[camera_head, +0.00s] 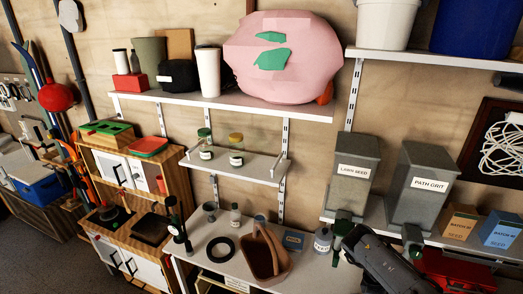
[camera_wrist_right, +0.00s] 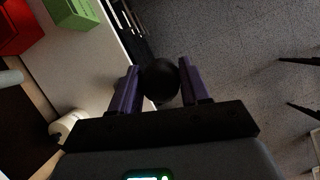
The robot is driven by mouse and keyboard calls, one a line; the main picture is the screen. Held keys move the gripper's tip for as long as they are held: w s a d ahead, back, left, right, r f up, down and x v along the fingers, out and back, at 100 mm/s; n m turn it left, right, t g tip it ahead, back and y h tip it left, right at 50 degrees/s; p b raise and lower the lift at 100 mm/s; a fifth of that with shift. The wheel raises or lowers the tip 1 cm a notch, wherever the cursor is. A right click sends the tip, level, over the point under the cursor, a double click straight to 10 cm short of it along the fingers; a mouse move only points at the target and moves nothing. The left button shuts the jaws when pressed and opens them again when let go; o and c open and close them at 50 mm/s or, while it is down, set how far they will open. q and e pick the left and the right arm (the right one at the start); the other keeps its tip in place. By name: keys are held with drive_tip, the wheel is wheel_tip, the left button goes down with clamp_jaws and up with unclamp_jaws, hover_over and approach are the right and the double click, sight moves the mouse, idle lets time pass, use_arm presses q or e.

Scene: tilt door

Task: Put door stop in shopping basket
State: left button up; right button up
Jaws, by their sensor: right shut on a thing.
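A black round thing (camera_wrist_right: 161,80), which looks like the door stop, sits between the two purple fingers of my right gripper (camera_wrist_right: 161,84) in the right wrist view. The gripper is shut on it. The brown shopping basket (camera_head: 284,266) with its raised handle stands on the white bench in the head view. My dark right arm (camera_head: 388,265) reaches in from the lower right, to the right of the basket. The door stop cannot be made out in the head view. My left gripper is not in view.
A black ring (camera_head: 220,249) and small bottles stand left of the basket on the bench. Grey seed bins (camera_head: 355,172) and a red case (camera_head: 455,272) are further right.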

drive_tip(key=s+d+r+m+g+y, duration=0.1)
drive_tip(key=s+r+m+y, duration=0.2)
drive_tip(key=s+r+m, duration=0.4)
drive_tip(key=s+d+r+m+y, duration=0.25)
drive_tip(key=s+r+m, duration=0.3)
drive_tip(key=m, duration=0.35)
drive_tip(key=w+a+r+n+h, duration=0.1)
drive_tip(key=w+a+n, duration=0.15)
drive_tip(key=a, duration=0.75)
drive_tip(key=w+a+n+h, duration=0.1)
drive_tip(key=a+n, duration=0.2)
drive_tip(key=a, duration=0.7)
wheel_tip(320, 180, down, 11)
drive_tip(key=b, duration=1.1)
wheel_tip(320, 180, up, 16)
drive_tip(key=s+p, duration=0.2)
drive_tip(key=p, duration=2.3)
drive_tip(key=shift+f+g, duration=0.15)
drive_tip(key=shift+g, duration=0.15)
